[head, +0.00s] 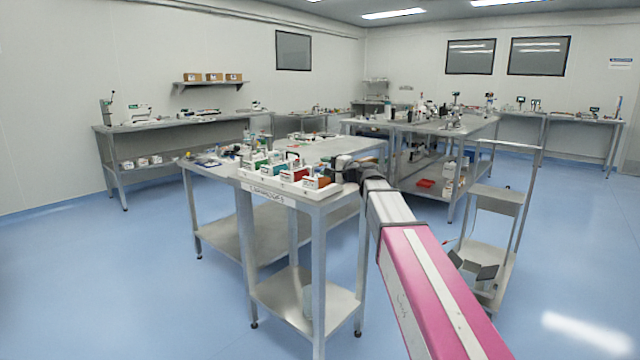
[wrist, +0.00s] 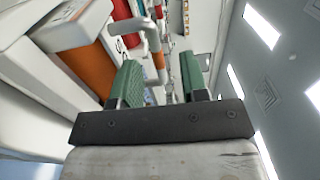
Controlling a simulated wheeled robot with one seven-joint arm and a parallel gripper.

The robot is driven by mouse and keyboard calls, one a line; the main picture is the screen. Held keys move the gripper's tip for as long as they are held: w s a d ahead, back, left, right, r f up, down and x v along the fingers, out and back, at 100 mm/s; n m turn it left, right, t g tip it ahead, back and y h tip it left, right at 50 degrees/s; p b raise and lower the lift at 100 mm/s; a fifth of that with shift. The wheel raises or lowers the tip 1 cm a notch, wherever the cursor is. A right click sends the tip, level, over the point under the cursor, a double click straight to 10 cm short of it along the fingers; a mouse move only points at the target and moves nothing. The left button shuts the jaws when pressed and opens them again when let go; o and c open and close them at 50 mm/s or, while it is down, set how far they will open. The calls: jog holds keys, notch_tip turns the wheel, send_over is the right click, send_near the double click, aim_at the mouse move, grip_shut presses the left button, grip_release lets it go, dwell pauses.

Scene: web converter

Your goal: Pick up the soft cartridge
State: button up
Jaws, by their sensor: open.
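Several cartridges stand in a white tray (head: 262,184) on the near metal bench, with green, red and orange bodies and pale ends. The orange cartridge (head: 317,183) is at the tray's near right end, with the red cartridge (head: 294,174) beside it. I cannot tell which one is the soft cartridge. In the wrist view the orange cartridge (wrist: 84,68) lies left of my gripper (wrist: 158,75), and the red cartridge (wrist: 124,22) is farther off. The green-padded fingers are open. A pale bar-shaped handle (wrist: 138,24) shows ahead of the left finger; I see nothing clearly gripped.
The near bench (head: 330,150) has a lower shelf (head: 300,298). A second bench with equipment (head: 425,124) stands behind it, and a metal cart (head: 490,250) stands at right. Blue floor (head: 130,280) is open at left.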

aim_at(321, 165)
jog(key=x, duration=0.3)
jog(key=shift+w+a+f, duration=0.1)
jog(key=shift+w+f, duration=0.05)
jog(key=shift+w, duration=0.25)
grip_shut()
dwell(1.1)
